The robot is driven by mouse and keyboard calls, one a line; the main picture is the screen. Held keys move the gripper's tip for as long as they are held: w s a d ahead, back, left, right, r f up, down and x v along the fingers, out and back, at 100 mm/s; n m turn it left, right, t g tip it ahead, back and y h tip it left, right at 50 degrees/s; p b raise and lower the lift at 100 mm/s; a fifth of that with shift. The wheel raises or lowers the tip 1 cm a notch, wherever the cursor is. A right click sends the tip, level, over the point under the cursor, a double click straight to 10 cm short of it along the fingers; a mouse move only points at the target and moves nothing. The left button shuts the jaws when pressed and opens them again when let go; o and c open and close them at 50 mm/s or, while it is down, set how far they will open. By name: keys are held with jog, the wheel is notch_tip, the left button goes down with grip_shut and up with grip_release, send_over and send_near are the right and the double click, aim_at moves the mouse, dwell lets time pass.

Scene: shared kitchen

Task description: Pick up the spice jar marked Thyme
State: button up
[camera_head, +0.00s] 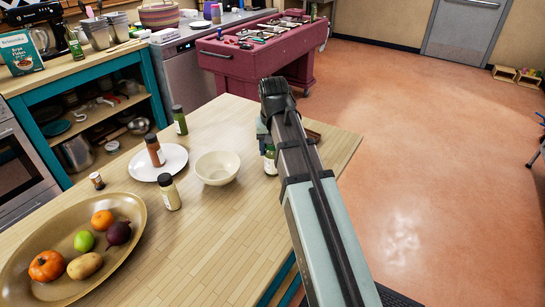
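Several spice jars with dark lids stand on the wooden counter; their labels are too small to read, so I cannot tell which is Thyme. A green jar (180,121) stands at the back. Another green jar (270,161) stands right of the white bowl, partly hidden by my arm. A red-brown jar (155,152) is at the white plate, and a pale yellow jar (168,193) stands in front of it. My arm reaches in from the lower right. My gripper (263,132) is mostly hidden behind the arm, close to the right green jar; its fingers cannot be made out.
A white bowl (217,168) and a white plate (173,164) sit mid-counter. A large oval tray (122,258) with fruit and vegetables fills the front left. A small dark-lidded bottle (97,181) stands near the left edge. A dark brown item (313,135) lies behind my arm. The front middle is clear.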

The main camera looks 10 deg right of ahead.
jog(key=c, duration=0.7)
jog(key=shift+r, duration=0.1)
